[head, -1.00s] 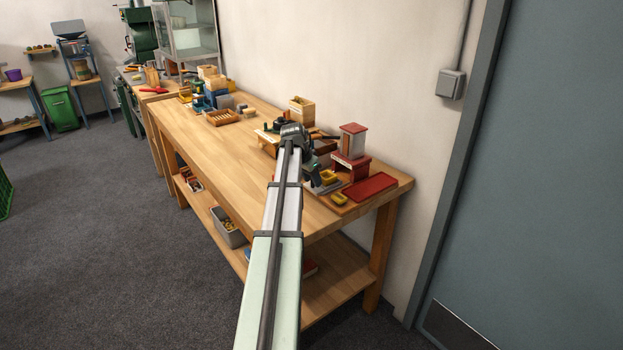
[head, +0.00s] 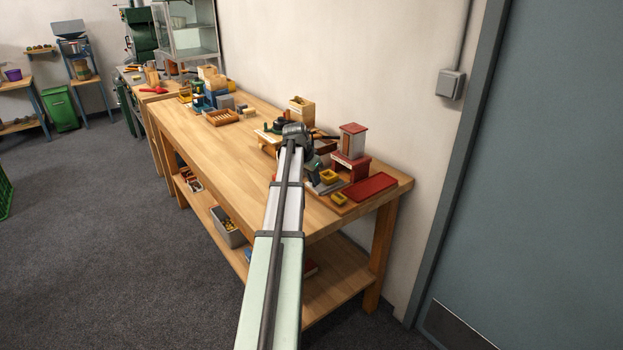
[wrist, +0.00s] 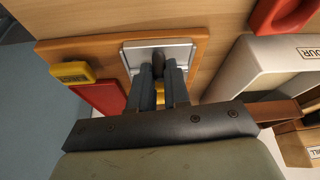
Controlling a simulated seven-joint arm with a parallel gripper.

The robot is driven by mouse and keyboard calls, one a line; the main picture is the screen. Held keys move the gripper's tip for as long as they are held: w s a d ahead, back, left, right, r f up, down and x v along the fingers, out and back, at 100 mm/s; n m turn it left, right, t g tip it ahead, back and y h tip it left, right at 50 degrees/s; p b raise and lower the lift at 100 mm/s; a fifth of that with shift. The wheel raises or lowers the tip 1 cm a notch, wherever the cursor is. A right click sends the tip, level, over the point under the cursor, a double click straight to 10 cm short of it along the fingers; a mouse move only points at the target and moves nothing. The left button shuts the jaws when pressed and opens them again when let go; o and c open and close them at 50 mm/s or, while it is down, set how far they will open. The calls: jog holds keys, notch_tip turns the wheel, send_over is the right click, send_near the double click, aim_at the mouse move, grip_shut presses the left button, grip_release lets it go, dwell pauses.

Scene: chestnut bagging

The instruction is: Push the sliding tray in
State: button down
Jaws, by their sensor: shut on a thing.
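A silver-grey tray plate (wrist: 185,53) lies on a wooden board in the wrist view. It also shows in the head view (head: 322,188), partly behind my arm. A dark upright knob (wrist: 158,62) stands at the plate. My gripper (wrist: 159,78) is shut on this knob, one finger on each side. A bit of yellow shows between the fingers, too covered to identify. In the head view my gripper (head: 312,172) is low over the plate, largely hidden by my arm. How far the tray is in cannot be told.
A small yellow box (wrist: 72,72) and a red tray (wrist: 105,98) lie beside the plate. A red-and-white tower (head: 352,142) stands behind. A white labelled box (wrist: 250,68) is close on the right in the wrist view. The bench's left-middle top (head: 200,140) is clear.

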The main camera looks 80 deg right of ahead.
jog(key=s+d, duration=0.7)
jog(key=c, duration=1.3)
grip_release()
jog(key=shift+c, duration=0.2)
jog(key=shift+o, duration=1.2)
jog(key=shift+a+r, duration=0.1)
jog(key=v, duration=1.3)
jog(key=shift+w+r, duration=0.15)
jog(key=shift+r, duration=0.2)
jog(key=shift+w, duration=0.15)
